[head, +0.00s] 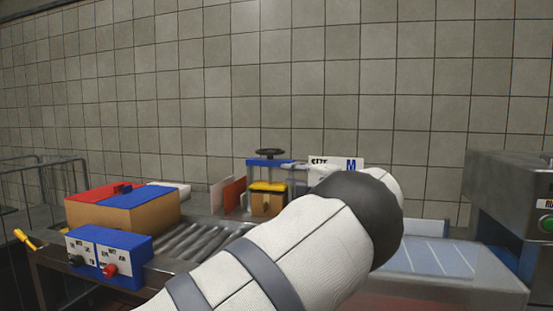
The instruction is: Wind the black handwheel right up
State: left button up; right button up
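The black handwheel (270,153) sits flat on top of a small blue frame (256,162) at the centre, beyond the rollers. Under the frame are a yellow plate (268,186) and a brown box-like block (262,204). My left arm crosses the foreground from the bottom and bends back at a dark joint. My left gripper (292,166) shows small and partly hidden behind that arm, just right of and slightly below the handwheel. Its fingers are too small to tell open from shut, and I cannot tell whether it touches the frame. My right gripper is not in view.
A box with red and blue top flaps (125,207) stands left on the roller conveyor (190,241). A blue control box (108,256) with knobs is in front. A white "SIZE M" sign (348,162) is behind my arm. A grey machine (508,190) stands right.

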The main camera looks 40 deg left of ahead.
aim_at(270, 153)
jog(key=i+j, duration=0.65)
jog(key=j, duration=0.2)
jog(key=i+j, duration=0.1)
jog(key=j, duration=0.5)
